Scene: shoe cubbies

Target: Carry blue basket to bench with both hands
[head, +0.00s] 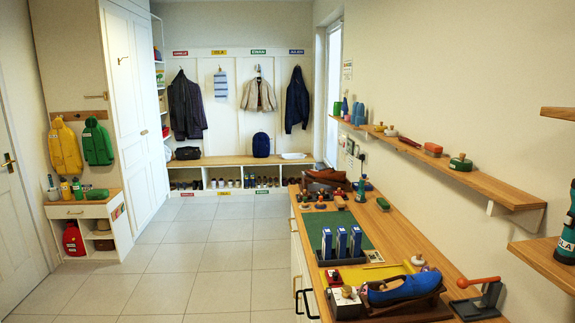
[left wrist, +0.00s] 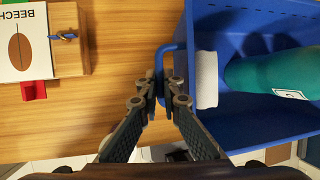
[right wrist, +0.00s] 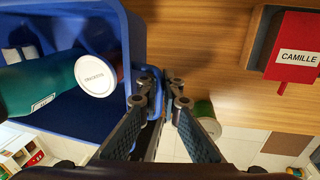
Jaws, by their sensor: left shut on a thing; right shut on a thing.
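The blue basket (left wrist: 232,135) shows in both wrist views but not in the head view. It holds a teal bottle (left wrist: 275,72) and a pale grey or white item (left wrist: 206,80). My left gripper (left wrist: 165,88) is shut on the basket's side handle. My right gripper (right wrist: 160,88) is shut on the opposite handle. Wood lies around the basket; I cannot tell whether it touches it. The bench (head: 222,161) stands at the far wall, with a dark blue backpack on top.
A worktop (head: 395,228) with shoes, boxes and tools runs along the right, below a wall shelf (head: 480,178). A small cabinet (head: 88,209) stands left. The tiled floor (head: 195,262) towards the bench is clear.

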